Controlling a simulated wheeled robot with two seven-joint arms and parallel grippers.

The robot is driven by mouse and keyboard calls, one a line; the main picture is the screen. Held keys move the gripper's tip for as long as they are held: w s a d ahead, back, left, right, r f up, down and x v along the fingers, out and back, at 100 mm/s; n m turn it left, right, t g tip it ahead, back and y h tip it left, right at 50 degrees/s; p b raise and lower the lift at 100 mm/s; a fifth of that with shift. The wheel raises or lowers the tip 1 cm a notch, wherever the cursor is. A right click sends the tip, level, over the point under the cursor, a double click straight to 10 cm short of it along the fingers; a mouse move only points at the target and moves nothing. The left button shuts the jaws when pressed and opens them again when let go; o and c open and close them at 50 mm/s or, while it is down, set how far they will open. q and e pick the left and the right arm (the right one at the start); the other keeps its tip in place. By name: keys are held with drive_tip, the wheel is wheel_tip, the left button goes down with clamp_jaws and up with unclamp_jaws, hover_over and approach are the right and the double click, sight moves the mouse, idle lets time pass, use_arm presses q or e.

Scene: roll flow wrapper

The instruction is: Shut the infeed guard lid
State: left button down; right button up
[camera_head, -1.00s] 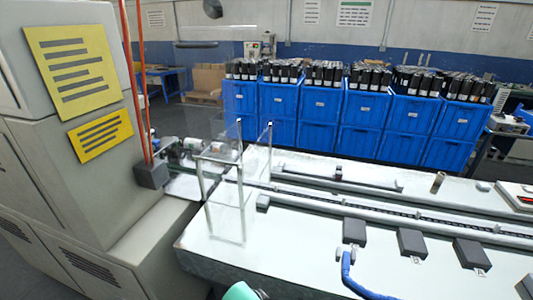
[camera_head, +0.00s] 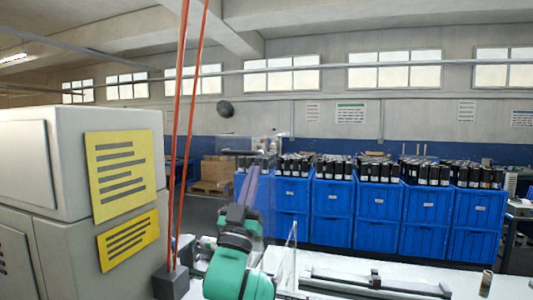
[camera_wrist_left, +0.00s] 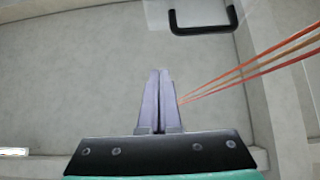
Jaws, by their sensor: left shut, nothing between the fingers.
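The infeed guard lid (camera_head: 229,144) is a clear panel that stands raised behind the machine cabinet in the head view. It is faint, and its exact outline is hard to make out. A black bar handle (camera_wrist_left: 203,29) on it shows at the top of the left wrist view. My left gripper (camera_head: 254,172) points up in front of the lid area. Its fingers are shut and empty, and they also show in the left wrist view (camera_wrist_left: 160,72), below and left of the handle and apart from it in the picture. My right gripper is in neither view.
The cabinet (camera_head: 75,160) with yellow signs stands at the left. Two orange-red cords (camera_head: 187,130) rise from a dark block (camera_head: 171,281) close to my left arm. Blue crates (camera_head: 330,208) line the back. The white machine table (camera_head: 330,268) lies at lower right.

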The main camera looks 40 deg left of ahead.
sight(268, 145)
use_arm(q)
drive_tip(key=p+x, duration=0.2)
drive_tip(key=x, duration=0.2)
drive_tip(key=w+f+p+x, duration=0.1)
drive_tip(key=p+x, duration=0.2)
drive_tip(key=x, duration=0.1)
drive_tip(key=w+p+x, duration=0.1)
drive_tip(key=p+x, duration=0.1)
drive_tip(key=x, duration=0.2)
drive_tip(key=shift+a+f+p, duration=0.2)
drive_tip(key=shift+f+p, duration=0.1)
drive_tip(key=shift+f, duration=0.15)
drive_tip(key=shift+w+f, duration=0.15)
drive_tip(key=shift+w, duration=0.05)
drive_tip(key=shift+f, duration=0.1)
